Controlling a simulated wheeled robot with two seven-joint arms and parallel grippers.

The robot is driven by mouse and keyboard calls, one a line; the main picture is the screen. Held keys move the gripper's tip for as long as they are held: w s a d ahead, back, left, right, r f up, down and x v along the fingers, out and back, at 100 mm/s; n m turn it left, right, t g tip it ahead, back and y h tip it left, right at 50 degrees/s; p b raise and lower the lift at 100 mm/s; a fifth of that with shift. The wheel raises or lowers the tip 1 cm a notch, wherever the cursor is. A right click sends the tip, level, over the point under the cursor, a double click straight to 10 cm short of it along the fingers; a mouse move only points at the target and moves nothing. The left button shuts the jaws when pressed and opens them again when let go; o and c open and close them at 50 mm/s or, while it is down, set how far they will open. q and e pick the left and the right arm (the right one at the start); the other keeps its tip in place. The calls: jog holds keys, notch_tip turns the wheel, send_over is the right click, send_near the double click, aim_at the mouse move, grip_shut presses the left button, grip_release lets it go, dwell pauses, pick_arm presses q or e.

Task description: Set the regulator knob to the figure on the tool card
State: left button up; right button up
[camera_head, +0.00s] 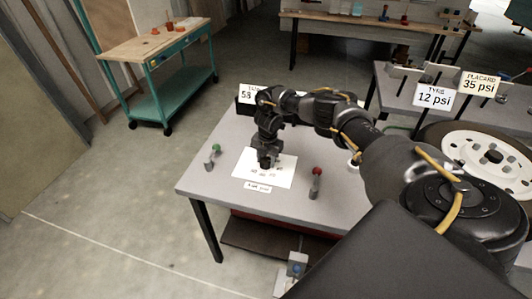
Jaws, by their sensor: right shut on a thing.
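My right gripper (265,163) points down over a white marked plate (282,178) on the grey table (205,184). It is shut on what appears to be the regulator knob, which the fingers almost fully hide, so its setting cannot be read. A card (246,93) at the table's back edge is partly hidden by my right arm; its heading seems to start with "T" and the figure with "58". Two other cards stand at the right: "TYRE 12 psi" (434,97) and "PLACARD 35 psi" (478,84). My left gripper is not in view.
A green-topped lever (212,154) stands left of the plate and a red-topped lever (316,182) stands right of it. A small label (258,187) lies in front. A wheel (482,150) is at the right. A teal cart (160,60) and a workbench (380,20) are behind.

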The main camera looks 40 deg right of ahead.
aim_at(267, 161)
jog(key=shift+w, duration=0.1)
dwell(0.4)
jog(key=o, duration=1)
jog(key=r, duration=1.1)
jog(key=shift+s+d, duration=0.15)
jog(key=shift+s, duration=0.15)
jog(key=shift+f, duration=0.15)
